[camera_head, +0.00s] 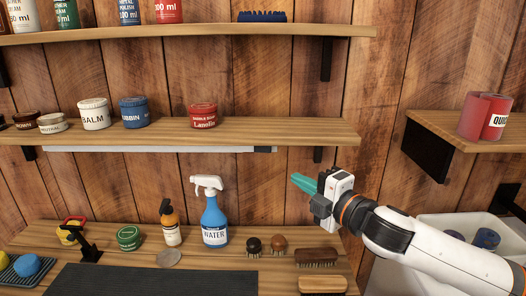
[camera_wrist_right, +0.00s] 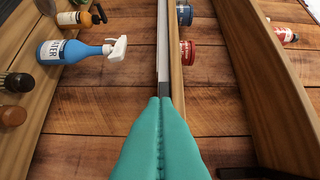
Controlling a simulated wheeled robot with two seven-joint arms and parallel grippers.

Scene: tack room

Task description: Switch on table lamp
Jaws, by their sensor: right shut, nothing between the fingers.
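The lamp is a long pale strip light (camera_head: 160,149) fixed under the front of the middle shelf, with a dark end piece (camera_head: 265,149) at its right. It also shows in the right wrist view as a thin pale bar (camera_wrist_right: 162,45) with a dark end (camera_wrist_right: 164,90). It looks unlit. My right gripper (camera_head: 297,181) is shut and empty, to the right of and below the dark end. In the right wrist view its teal fingertips (camera_wrist_right: 160,102) are pressed together and line up with the dark end; the gap between cannot be judged. My left gripper is not in view.
The middle shelf (camera_head: 250,132) holds tins and a red Lanolin jar (camera_head: 203,116). A blue spray bottle (camera_head: 214,220), brushes (camera_head: 318,257) and a dark mat (camera_head: 160,282) are on the bench. A right shelf (camera_head: 450,132) bears red cans. Space below the strip is mostly free.

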